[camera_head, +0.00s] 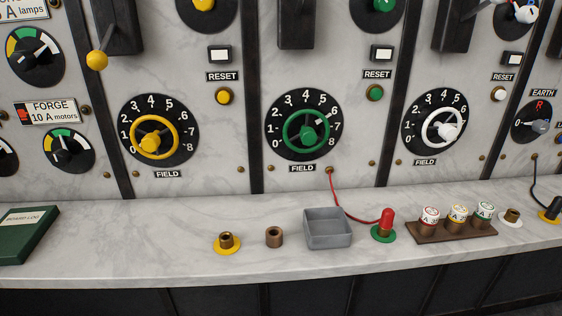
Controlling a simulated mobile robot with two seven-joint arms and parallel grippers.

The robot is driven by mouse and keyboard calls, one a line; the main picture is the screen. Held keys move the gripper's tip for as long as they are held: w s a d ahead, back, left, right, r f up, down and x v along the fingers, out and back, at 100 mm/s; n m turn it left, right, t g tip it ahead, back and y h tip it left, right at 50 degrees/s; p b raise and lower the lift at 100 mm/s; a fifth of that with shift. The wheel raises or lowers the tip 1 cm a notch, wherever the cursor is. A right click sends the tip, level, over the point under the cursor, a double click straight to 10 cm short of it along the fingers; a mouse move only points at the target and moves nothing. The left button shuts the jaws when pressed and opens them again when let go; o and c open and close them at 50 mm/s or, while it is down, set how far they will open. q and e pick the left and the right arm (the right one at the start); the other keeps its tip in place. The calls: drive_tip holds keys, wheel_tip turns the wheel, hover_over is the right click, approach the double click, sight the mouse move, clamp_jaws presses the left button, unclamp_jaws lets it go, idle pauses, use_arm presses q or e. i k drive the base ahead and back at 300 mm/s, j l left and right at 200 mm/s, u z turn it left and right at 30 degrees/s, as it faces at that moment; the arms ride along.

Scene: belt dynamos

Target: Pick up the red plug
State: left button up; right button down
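The red plug (387,217) stands upright on the marble ledge, right of the grey tray. It sits in a brass socket on a green disc (384,236). A red cord (345,208) runs from the plug, behind the tray, up to the panel below the green field wheel. Neither of my grippers shows in the head view.
An open grey tray (328,242) stands just left of the plug. A wooden rack (452,235) with several labelled fuses stands to its right. Bare brass sockets (274,237), a dark plug (552,208) and a green book (27,236) are also on the ledge (120,250).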

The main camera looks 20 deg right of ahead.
sight(385, 221)
drive_tip(key=l+z, duration=0.2)
drive_tip(key=z, duration=0.15)
drive_tip(key=l+z, duration=0.45)
drive_tip(key=z, duration=0.2)
drive_tip(key=k, duration=0.05)
